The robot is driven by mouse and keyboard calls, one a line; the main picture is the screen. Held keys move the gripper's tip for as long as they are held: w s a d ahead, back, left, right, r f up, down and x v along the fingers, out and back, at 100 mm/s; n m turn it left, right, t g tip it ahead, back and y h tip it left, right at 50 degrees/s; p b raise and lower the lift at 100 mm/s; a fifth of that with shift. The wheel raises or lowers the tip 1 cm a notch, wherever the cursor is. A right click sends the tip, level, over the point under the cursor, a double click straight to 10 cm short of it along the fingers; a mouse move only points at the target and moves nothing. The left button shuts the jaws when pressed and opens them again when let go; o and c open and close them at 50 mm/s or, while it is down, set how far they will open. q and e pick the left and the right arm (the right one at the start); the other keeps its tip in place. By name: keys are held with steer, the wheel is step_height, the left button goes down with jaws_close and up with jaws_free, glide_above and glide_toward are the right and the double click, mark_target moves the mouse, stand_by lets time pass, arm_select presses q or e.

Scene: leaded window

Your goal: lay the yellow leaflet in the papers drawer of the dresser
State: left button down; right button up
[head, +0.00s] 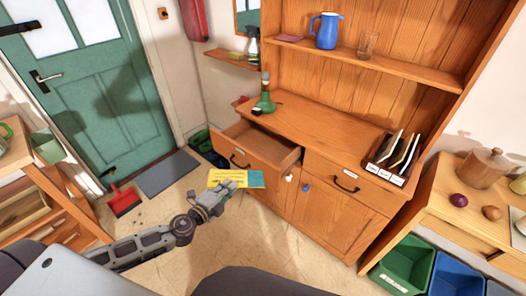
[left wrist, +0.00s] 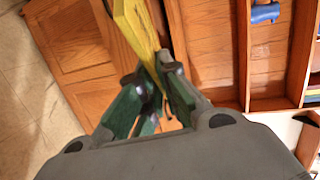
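The yellow leaflet (head: 228,177), with a teal part at its right end, is held in my left gripper (head: 212,203) in front of the dresser (head: 335,210). In the left wrist view the leaflet (left wrist: 134,28) rises edge-on from between the closed fingers (left wrist: 158,85). The dresser's left drawer (head: 272,150) is pulled open, and the part of its inside that shows looks bare. The right drawer (head: 346,182) is shut. Whether the open one is the papers drawer is too small to read. My right gripper is out of view.
A green lamp-like object (head: 264,103) stands on the dresser top behind the open drawer. A rack with cards (head: 392,160) stands at the right end. A blue jug (head: 326,30) is on the upper shelf. Bins (head: 404,264) stand at right.

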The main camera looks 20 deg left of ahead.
mark_target(232, 176)
arm_select(q)
steer(key=shift+a+r+m+g+h, duration=0.2)
steer(key=shift+a+m+g+h, duration=0.15)
steer(key=shift+a, duration=0.4)
steer(key=shift+w+d+m+g+h, duration=0.1)
steer(key=shift+w+m+g+h, duration=0.4)
steer(key=shift+w, duration=0.35)
steer(key=shift+w+d+m+g+h, duration=0.1)
steer(key=shift+w+m+g+h, duration=0.15)
steer(key=shift+w+m+h, duration=0.35)
steer(key=shift+w+m+g+h, duration=0.35)
steer(key=shift+w+g+h, duration=0.25)
steer(key=shift+w, duration=0.45)
steer(key=shift+w+r+m, duration=0.1)
steer(key=shift+w+m, duration=0.2)
